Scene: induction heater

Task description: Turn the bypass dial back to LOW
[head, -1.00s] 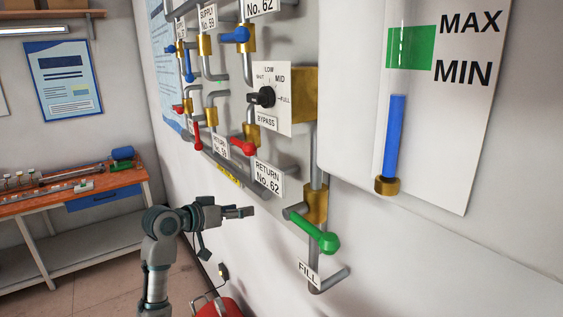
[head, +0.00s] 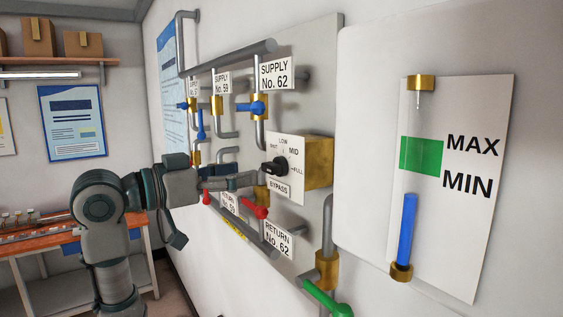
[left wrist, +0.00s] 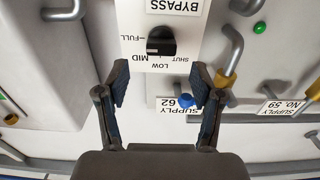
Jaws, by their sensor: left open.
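The bypass dial is a black knob (head: 273,167) on a white plate (head: 290,192) marked SHUT, LOW, MID, FULL and BYPASS, fixed to a brass block (head: 320,162). It shows upside down in the left wrist view as a black knob (left wrist: 161,41) at upper centre. Which mark the knob points to is hard to tell. My left gripper (head: 254,183) is just left of the dial in the head view. In the left wrist view its two fingers (left wrist: 160,82) are spread and empty, with the knob beyond the gap between them. My right gripper is out of view.
Grey pipes with blue supply valves (head: 257,108) and red return valves (head: 255,210) surround the dial. A green fill handle (head: 328,300) is below. A level gauge (head: 408,230) with a blue column is on the right. A workbench (head: 40,236) stands at the left.

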